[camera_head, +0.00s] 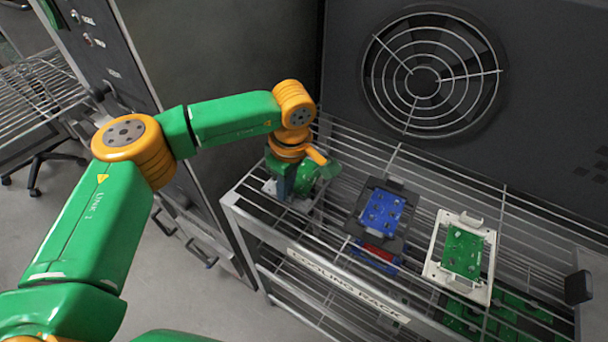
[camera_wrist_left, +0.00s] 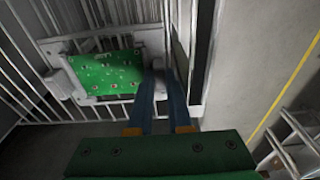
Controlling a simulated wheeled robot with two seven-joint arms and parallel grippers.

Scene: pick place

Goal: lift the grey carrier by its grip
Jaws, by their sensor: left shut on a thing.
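The grey carrier (camera_head: 270,188) is at the left end of the rack's top shelf in the head view, mostly hidden by my left gripper (camera_head: 290,190). In the left wrist view the grey carrier (camera_wrist_left: 152,48) holds a green circuit board (camera_wrist_left: 108,82). My left gripper (camera_wrist_left: 165,78) reaches the carrier's right side there, with its two blue fingers shut on its grip. The grip is mostly hidden between the fingers. I cannot tell whether the carrier is touching the wires below. My right gripper is in neither view.
On the wire rack (camera_head: 240,208), a dark carrier (camera_head: 358,213) with a blue board stands to the right. Beyond it is a white carrier (camera_head: 433,268) with a green board. A large fan unit (camera_head: 423,82) stands behind. More boards show on the lower shelf.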

